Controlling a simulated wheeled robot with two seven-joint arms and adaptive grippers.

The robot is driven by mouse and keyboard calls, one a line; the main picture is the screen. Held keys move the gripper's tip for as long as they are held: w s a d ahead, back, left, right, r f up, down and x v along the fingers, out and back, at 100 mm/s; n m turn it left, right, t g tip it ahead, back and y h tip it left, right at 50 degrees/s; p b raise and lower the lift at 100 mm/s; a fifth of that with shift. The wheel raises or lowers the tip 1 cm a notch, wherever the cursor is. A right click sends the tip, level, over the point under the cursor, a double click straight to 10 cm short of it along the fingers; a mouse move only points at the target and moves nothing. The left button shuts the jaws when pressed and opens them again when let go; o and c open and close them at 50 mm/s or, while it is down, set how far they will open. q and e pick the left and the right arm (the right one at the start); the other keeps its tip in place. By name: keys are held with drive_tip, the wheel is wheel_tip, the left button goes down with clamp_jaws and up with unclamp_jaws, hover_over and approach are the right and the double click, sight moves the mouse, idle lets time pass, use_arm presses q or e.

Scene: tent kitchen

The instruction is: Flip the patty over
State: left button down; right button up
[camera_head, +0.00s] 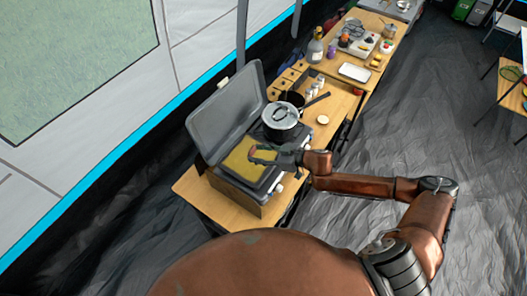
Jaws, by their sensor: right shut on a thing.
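The patty (252,151) shows as a small reddish-brown spot at the fingertips of my right gripper (260,154). The gripper reaches in from the right, low over the yellow cooking surface (240,168) of the open camp stove, and is shut on the patty. The fingers hide part of the patty, and it is too small to tell its tilt or which side is up. My left gripper is not in view.
The stove's grey lid (228,110) stands open behind the cooking surface. A lidded metal pot (281,117) sits close beyond my gripper, with a dark pan (293,99) behind it. Bottles, a white tray (354,72) and other kitchenware stand farther back on the wooden tables.

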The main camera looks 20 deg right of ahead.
drive_tip(key=shift+w+d+f+m+t+h, duration=0.1)
drive_tip(key=shift+d+f+m+t+h, duration=0.3)
drive_tip(key=shift+d+f+m+t, duration=0.5)
drive_tip(key=shift+d, duration=0.2)
drive_tip(key=w+a+f+b, duration=0.1)
drive_tip(key=w+f+b, duration=0.1)
drive_tip(key=b, duration=0.1)
drive_tip(key=shift+a+f, duration=0.1)
drive_tip(key=shift+a, duration=0.05)
drive_tip(key=shift+f+b, duration=0.35)
drive_tip(key=shift+f, duration=1.05)
drive_tip(key=shift+a, duration=0.1)
drive_tip(key=o, duration=1.2)
drive_tip(key=shift+c, duration=0.2)
drive_tip(key=s+d+r+p, duration=0.2)
drive_tip(key=p, duration=0.1)
drive_tip(key=s+d+r+p, duration=0.1)
drive_tip(key=s+r+p, duration=0.1)
drive_tip(key=p, duration=0.1)
drive_tip(key=shift+s+d+r, duration=0.25)
drive_tip(key=shift+s+d, duration=0.1)
drive_tip(key=shift+d, duration=0.05)
drive_tip(key=shift+s+d, duration=0.15)
drive_tip(key=shift+s, duration=0.1)
